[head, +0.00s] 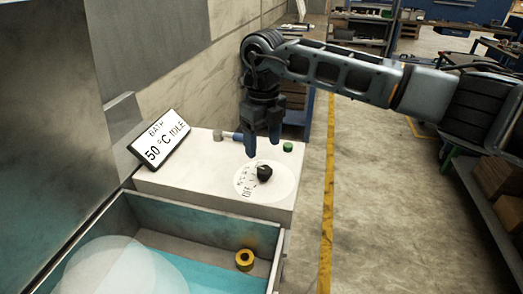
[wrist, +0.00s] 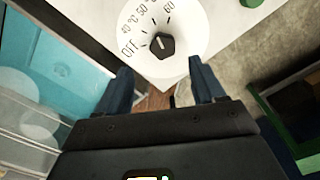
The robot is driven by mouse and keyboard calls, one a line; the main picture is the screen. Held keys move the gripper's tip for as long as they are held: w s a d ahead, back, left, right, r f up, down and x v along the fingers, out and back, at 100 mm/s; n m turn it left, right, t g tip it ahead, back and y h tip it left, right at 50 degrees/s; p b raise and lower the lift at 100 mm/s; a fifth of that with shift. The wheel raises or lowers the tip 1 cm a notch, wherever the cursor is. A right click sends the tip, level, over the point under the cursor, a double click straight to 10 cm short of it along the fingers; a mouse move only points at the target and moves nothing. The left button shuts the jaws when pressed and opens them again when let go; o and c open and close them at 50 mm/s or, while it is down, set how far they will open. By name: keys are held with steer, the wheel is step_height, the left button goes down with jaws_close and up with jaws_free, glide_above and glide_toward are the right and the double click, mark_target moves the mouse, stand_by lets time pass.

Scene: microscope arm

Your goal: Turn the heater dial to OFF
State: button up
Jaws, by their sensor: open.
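The heater dial is a black faceted knob (head: 264,172) on a round white scale plate (head: 279,187), on top of a white housing. In the wrist view the knob (wrist: 161,47) is at upper middle, with OFF at its left and temperature marks above. A small pale mark shows on the knob, but I cannot tell for certain which label it points at. My gripper (head: 262,146) points down, just above and behind the knob in the head view. In the wrist view its two dark blue fingers (wrist: 158,74) are apart and empty, with the knob beyond their tips.
A tilted display (head: 160,140) reads BATH, 50 °C, IDLE. A water bath with a yellow ring (head: 244,259) is in front. Open floor is at right.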

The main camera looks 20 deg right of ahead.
mark_target(264, 168)
steer(key=shift+w+d+f, duration=0.15)
steer(key=shift+d+f, duration=0.05)
steer(key=shift+f, duration=0.4)
steer(key=shift+f+p, duration=0.8)
steer(key=shift+f, duration=2.55)
steer(key=c, duration=1.1)
